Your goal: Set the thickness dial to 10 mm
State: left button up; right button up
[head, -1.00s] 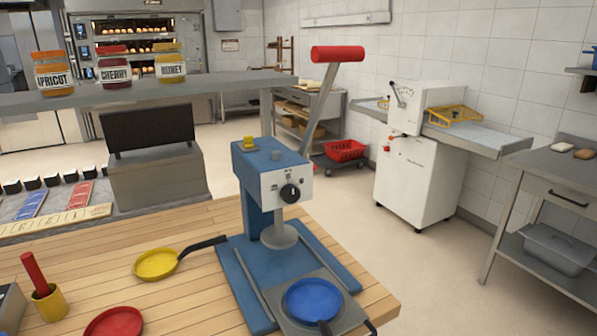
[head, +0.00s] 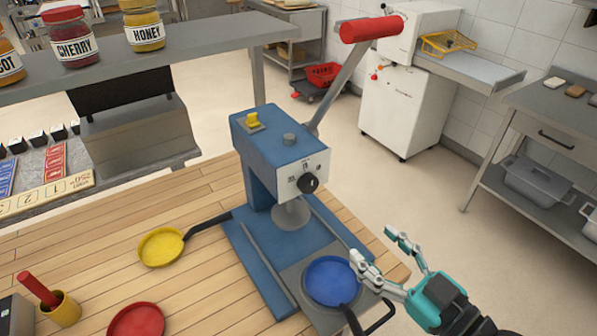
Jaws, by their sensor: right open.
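The thickness dial is a black round knob (head: 308,183) on the white front plate (head: 300,175) of the blue press (head: 275,150). Small marks surround the knob, too small to read. The press stands on the wooden table and has a long grey lever with a red handle (head: 371,29). My right gripper (head: 374,248) is open and empty at the lower right, in front of and below the dial, near the blue round pan on the press base. It is apart from the dial. My left gripper is not in view.
A blue pan (head: 331,281) lies on the press base. A yellow pan (head: 161,247) and a red pan (head: 136,322) lie left on the wooden table (head: 200,215). A yellow cup (head: 62,309) holds a red-handled tool. Jars stand on the grey shelf (head: 190,55) behind.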

jog(key=b, duration=0.1)
jog(key=p, duration=0.1)
send_near(312, 188)
jog(key=x, duration=0.9)
jog(key=shift+d, duration=0.1)
jog(key=c, duration=1.1)
